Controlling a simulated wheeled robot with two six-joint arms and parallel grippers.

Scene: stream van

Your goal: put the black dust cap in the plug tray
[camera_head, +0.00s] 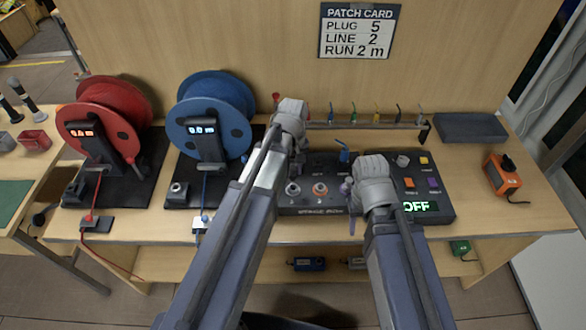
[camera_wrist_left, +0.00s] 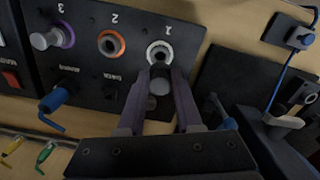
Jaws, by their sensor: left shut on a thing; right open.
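A small dark cap with a greyish round face, which looks like the black dust cap (camera_wrist_left: 159,86), is between the fingertips of my left gripper (camera_wrist_left: 158,76) in the left wrist view. That gripper is shut on it, close in front of white-ringed socket 1 (camera_wrist_left: 159,51); I cannot tell whether the cap touches the socket. In the head view my left gripper (camera_head: 298,160) is above the black patch box (camera_head: 435,190), and its arm hides the cap. My right gripper (camera_head: 350,192) is open over the box near socket 3. A dark tray (camera_head: 470,127), apparently the plug tray, is at the back right.
Orange-ringed socket 2 (camera_wrist_left: 111,43) and purple-ringed socket 3 (camera_wrist_left: 52,37) are beside socket 1. A blue plug (camera_wrist_left: 54,100) is in the box. Red (camera_head: 105,115) and blue (camera_head: 210,115) reels stand left. Small plugs hang along the back. An orange device (camera_head: 502,175) sits right.

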